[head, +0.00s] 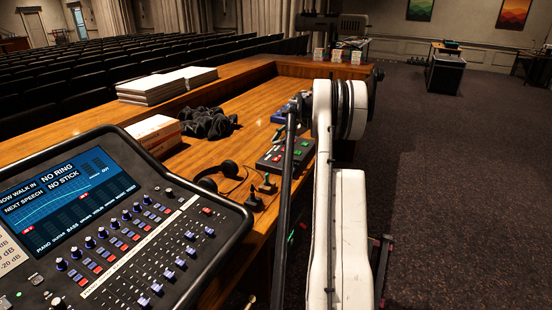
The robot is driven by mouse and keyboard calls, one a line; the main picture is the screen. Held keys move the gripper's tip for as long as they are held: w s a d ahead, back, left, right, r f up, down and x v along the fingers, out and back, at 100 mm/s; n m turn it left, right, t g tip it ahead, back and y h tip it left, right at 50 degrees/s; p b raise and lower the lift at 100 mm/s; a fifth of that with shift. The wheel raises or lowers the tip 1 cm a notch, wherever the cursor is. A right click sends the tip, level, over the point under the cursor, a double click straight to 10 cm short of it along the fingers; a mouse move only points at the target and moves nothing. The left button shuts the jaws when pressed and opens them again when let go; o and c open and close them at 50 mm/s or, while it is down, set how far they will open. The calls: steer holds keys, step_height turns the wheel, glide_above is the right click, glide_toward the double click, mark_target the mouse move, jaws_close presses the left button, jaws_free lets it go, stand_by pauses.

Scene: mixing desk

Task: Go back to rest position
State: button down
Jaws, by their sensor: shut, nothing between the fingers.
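My white arm (352,235) stands upright right of the picture's middle, beside the wooden desk (255,92). Its black-ringed joint (351,110) is at the top, above the desk's right edge. I cannot make out my gripper's fingers in the head view. The arm hides part of the desk's right side and of the floor behind it.
The mixing console (125,225) fills the lower left. Headphones (217,176), a button box (285,154), black cloth (207,123), books (155,133) and white stacks (166,86) lie on the desk. Carpet (460,200) at right is clear. A dark case (446,75) stands far right.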

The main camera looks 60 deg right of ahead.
stand_by(0.6)
steer(key=w+a+r+n+g, duration=0.15)
steer(key=a+r, duration=0.35)
steer(key=a, duration=0.5)
steer(key=w+a+r+n, duration=0.2)
steer(key=a+r+n, duration=0.15)
steer(key=a, duration=0.55)
steer(key=w+a+r+n+g, duration=0.15)
steer(key=a+r, duration=0.35)
steer(key=a, duration=0.5)
steer(key=s+a+r+n+h, duration=0.1)
steer(key=s+a+r+n, duration=0.15)
steer(key=a, duration=0.75)
steer(key=s+a+r+n+h, duration=0.1)
steer(key=s+a+r+n, duration=0.15)
steer(key=a, duration=0.65)
steer(key=s+a+f+n, duration=0.4)
steer(key=s+a+n, duration=0.1)
steer(key=s+a, duration=0.5)
steer(key=s+a+f+n+t+h, duration=0.1)
steer(key=s+a+f+n, duration=0.3)
steer(key=s+a, duration=0.6)
steer(key=s+n, duration=0.2)
steer(key=shift+s+f+t, duration=0.15)
steer(key=shift+s+t, duration=0.15)
steer(key=shift+s, duration=0.05)
